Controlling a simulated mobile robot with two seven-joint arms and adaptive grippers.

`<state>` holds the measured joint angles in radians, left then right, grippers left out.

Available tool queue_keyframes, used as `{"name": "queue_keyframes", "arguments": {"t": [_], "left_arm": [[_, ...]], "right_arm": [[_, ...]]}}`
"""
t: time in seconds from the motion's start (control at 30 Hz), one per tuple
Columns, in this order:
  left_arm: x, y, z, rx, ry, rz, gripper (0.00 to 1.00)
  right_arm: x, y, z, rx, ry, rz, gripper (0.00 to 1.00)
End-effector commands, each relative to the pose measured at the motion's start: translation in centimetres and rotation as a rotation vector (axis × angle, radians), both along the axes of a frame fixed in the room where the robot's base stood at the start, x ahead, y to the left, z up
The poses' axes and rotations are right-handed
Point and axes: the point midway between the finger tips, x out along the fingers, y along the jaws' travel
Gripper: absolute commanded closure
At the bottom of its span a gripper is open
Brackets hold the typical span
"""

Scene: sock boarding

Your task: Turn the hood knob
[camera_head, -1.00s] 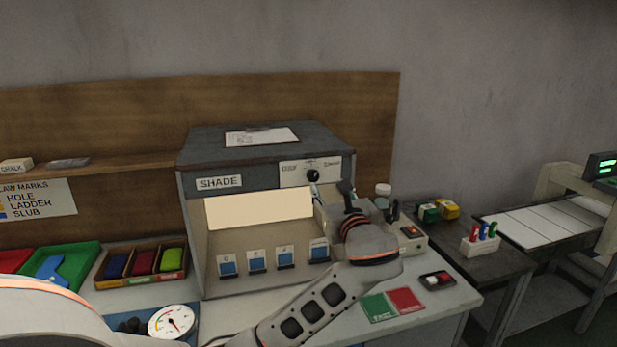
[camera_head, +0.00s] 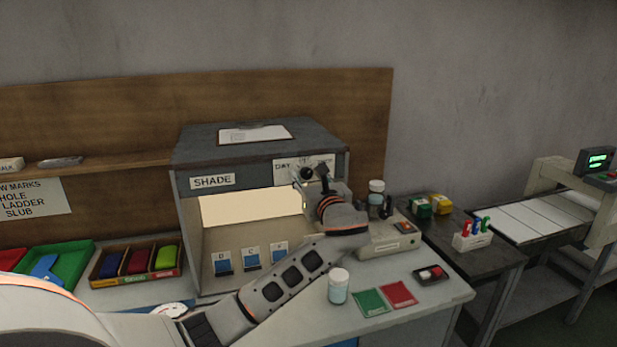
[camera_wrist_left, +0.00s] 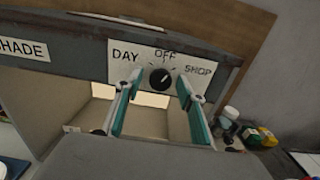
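The hood knob (camera_head: 306,172) is a small black round dial on a white label plate at the front top of the grey shade hood (camera_head: 258,180). In the left wrist view the knob (camera_wrist_left: 160,78) sits below OFF, with DAY to its left and SHOP to its right. Its exact pointer angle is hard to tell. My left gripper (camera_head: 312,180) is at the hood front, close to the knob. In the left wrist view its two teal-padded fingers (camera_wrist_left: 160,84) are spread on either side of the knob, with gaps showing. My right gripper is not in view.
Another jar (camera_head: 376,188) and a switch box (camera_head: 392,240) are right of the gripper. Colour trays (camera_head: 137,262) lie left of the hood. Blue cards (camera_head: 251,258) stand inside the hood.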

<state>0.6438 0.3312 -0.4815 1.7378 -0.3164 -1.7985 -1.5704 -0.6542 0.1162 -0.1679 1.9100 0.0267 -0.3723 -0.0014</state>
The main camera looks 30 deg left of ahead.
Motion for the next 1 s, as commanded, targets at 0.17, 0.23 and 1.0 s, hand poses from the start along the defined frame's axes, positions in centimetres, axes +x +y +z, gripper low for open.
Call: {"name": "queue_keyframes", "arguments": {"t": [0.17,0.23,1.0], "left_arm": [[-0.01,-0.02,0.01,0.000,0.000,0.000,0.95],[-0.02,-0.02,0.01,0.000,0.000,0.000,0.99],[0.03,-0.17,-0.11,-0.229,-0.262,-0.001,0.99]], "right_arm": [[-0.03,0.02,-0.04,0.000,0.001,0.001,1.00],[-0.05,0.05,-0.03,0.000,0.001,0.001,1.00],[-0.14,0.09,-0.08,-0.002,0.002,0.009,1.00]]}}
